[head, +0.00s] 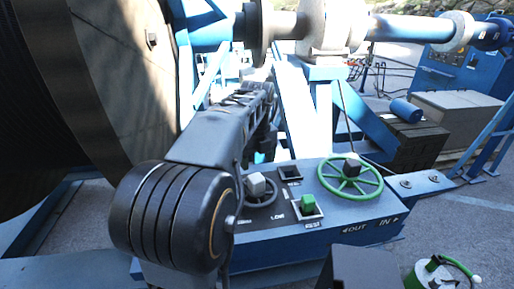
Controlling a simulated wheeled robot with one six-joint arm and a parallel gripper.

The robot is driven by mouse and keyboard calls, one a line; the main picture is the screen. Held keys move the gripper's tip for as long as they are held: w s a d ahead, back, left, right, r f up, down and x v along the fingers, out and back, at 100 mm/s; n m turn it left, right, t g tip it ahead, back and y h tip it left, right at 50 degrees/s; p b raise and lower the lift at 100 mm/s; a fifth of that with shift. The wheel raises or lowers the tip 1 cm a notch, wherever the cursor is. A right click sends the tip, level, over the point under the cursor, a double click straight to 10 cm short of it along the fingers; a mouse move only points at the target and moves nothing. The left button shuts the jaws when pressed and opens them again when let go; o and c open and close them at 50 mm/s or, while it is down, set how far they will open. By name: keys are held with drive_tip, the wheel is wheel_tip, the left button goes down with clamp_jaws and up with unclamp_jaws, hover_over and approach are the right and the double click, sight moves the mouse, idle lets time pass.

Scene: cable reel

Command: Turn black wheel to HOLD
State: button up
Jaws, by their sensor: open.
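The black wheel (272,197) is a small dark ring on the left part of the blue control box (320,225), with a grey block (256,184) at its middle. My dark arm passes just left of it and partly crowds its left side. White lettering lies on the panel near the wheel, too small to read surely, so I cannot tell which mark the wheel points at. My gripper does not show; the far end of my arm is above and behind the wheel, and its tip is hidden or out of view.
A larger green wheel (371,190) and a green block switch (308,202) sit right of the black wheel. A big cable reel (100,80) fills the left. Blue frame beams and a shaft (400,28) stand behind. A green-topped can (432,276) is at lower right.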

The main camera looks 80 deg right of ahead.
drive_tip(key=shift+r, duration=2)
